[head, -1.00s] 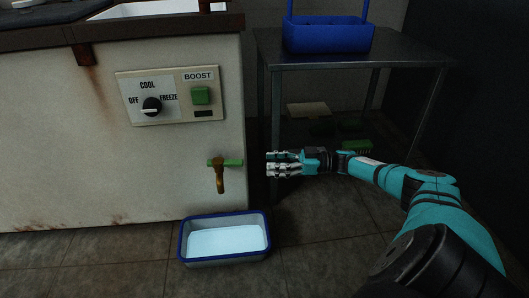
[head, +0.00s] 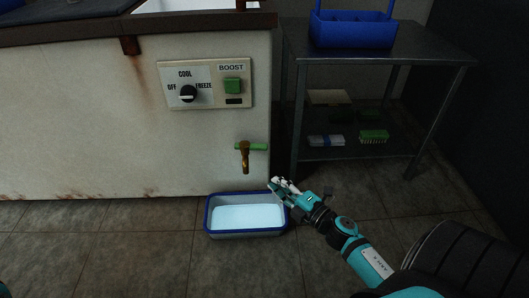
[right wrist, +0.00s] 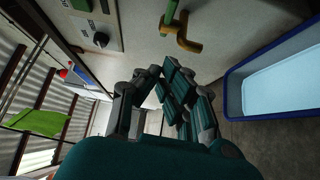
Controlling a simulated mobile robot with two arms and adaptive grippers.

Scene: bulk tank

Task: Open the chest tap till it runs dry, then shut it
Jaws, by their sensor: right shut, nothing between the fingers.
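The chest tap (head: 245,160) is brass with a green handle (head: 251,146) lying crosswise, low on the front of the white chest (head: 110,140). No stream shows below its spout. A blue-rimmed tray (head: 246,200) of pale liquid sits on the floor under it. My right gripper (head: 279,186) is shut and empty, below and right of the tap, by the tray's right rim in the picture. The right wrist view shows its closed fingers (right wrist: 165,78), with the tap (right wrist: 182,38) apart from them and the tray (right wrist: 232,95) to the right. My left gripper is out of view.
The chest's panel has a dial (head: 188,94) and a green BOOST button (head: 232,86). A metal table (head: 390,52) at the right holds a blue caddy (head: 352,30); its lower shelf carries a green brush (head: 373,136).

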